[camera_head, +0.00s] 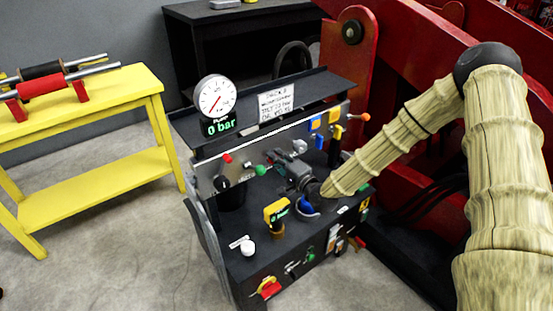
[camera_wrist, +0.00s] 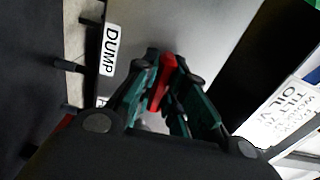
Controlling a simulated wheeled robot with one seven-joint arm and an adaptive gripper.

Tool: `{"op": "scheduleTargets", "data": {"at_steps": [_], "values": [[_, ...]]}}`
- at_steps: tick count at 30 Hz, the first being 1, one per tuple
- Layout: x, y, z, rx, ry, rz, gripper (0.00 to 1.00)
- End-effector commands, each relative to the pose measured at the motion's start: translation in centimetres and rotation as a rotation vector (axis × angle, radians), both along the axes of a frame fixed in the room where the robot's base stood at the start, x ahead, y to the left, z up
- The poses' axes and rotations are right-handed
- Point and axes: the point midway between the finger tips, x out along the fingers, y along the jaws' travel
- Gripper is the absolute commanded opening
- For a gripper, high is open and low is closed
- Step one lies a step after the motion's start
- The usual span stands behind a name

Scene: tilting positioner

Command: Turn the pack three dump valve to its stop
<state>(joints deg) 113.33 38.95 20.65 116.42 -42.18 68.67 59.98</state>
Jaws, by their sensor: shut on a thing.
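A red valve handle (camera_wrist: 160,88) shows in the wrist view, standing out from a grey metal panel (camera_wrist: 205,35). My gripper (camera_wrist: 166,72) is shut on it, with the dark teal fingers on either side. A white label reading DUMP (camera_wrist: 109,49) is on the panel beside the handle. There the held handle is hidden by the gripper and arm. I cannot read the pack number.
A round gauge (camera_head: 215,96) above the panel has a display (camera_head: 218,127) reading 0 bar. A yellow instrument (camera_head: 277,210) stands on the bench, below the gripper. An orange-handled valve (camera_head: 358,116) is at right. A yellow table (camera_head: 95,175) stands left; red machinery (camera_head: 350,60) is behind.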

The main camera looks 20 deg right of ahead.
Motion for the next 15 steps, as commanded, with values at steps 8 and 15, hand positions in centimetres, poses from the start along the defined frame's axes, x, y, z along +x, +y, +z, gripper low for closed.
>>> {"op": "scheduleTargets", "data": {"at_steps": [8, 15], "values": [[-0.04, 0.00, -0.14, -0.169, -0.059, 0.001, 0.00], [-0.03, -0.04, -0.13, -0.380, -0.136, 0.001, 0.00]]}}
